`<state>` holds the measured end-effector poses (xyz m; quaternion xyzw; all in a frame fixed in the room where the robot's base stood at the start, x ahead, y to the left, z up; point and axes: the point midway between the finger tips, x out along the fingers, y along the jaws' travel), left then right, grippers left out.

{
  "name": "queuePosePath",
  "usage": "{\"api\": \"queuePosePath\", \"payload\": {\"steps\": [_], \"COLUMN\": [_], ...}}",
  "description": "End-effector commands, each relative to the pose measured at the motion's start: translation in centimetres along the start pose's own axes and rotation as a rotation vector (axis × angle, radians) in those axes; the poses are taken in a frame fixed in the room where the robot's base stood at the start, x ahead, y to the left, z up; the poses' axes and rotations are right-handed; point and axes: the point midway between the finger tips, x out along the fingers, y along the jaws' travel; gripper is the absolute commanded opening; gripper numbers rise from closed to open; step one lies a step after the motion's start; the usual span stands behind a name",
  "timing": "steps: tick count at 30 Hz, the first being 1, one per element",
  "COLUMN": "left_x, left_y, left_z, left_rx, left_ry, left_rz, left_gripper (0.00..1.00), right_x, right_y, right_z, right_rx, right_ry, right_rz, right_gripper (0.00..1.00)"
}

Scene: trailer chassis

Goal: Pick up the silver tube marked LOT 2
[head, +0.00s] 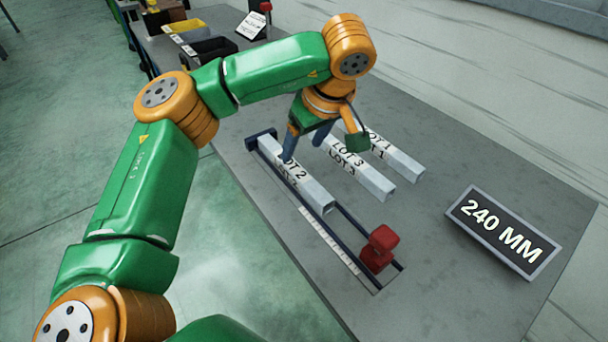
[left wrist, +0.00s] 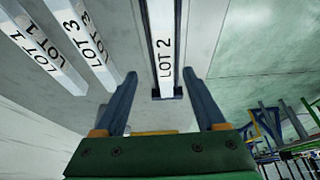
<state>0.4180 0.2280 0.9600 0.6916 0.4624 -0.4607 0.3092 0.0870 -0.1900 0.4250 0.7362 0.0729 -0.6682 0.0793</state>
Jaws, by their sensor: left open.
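The silver tube marked LOT 2 (head: 318,194) is a square bar lying in a dark-railed measuring fixture on the grey table. In the left wrist view the LOT 2 tube (left wrist: 164,40) runs up the middle, its label facing the camera. My left gripper (head: 302,152) is over the tube's far part in the head view, pointing down. Its blue fingers are open and empty, and in the left wrist view its fingertips (left wrist: 160,74) show on either side of the tube, with gaps. I cannot tell how far above it they are. My right gripper is not in view.
Tubes LOT 3 (head: 372,180) and LOT 1 (head: 405,165) lie parallel on the right. The fixture has a white scale (head: 328,241) and a red stop (head: 379,248) at its near end. A "240 MM" sign (head: 503,232) stands to the right. Bins (head: 208,48) are at the back.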

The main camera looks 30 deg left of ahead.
Motion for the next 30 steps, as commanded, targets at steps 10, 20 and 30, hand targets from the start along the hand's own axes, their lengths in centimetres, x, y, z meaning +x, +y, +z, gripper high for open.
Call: {"api": "queuePosePath", "payload": {"steps": [10,20,30], "left_x": [5.5,7.0,7.0], "left_y": [-1.0,-0.9,-0.8], "left_z": [-0.2,-0.1,-0.1], "left_rx": [0.001,0.001,0.001], "left_ry": [-0.003,-0.002,-0.002], "left_rz": [-0.005,0.001,0.001], "left_gripper": [0.72,0.7,0.0], "right_x": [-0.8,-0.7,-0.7], "right_y": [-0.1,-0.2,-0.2], "right_z": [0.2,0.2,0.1], "right_rx": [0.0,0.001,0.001], "right_ry": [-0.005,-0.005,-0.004], "right_rz": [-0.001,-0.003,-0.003], "right_gripper": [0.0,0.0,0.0]}}
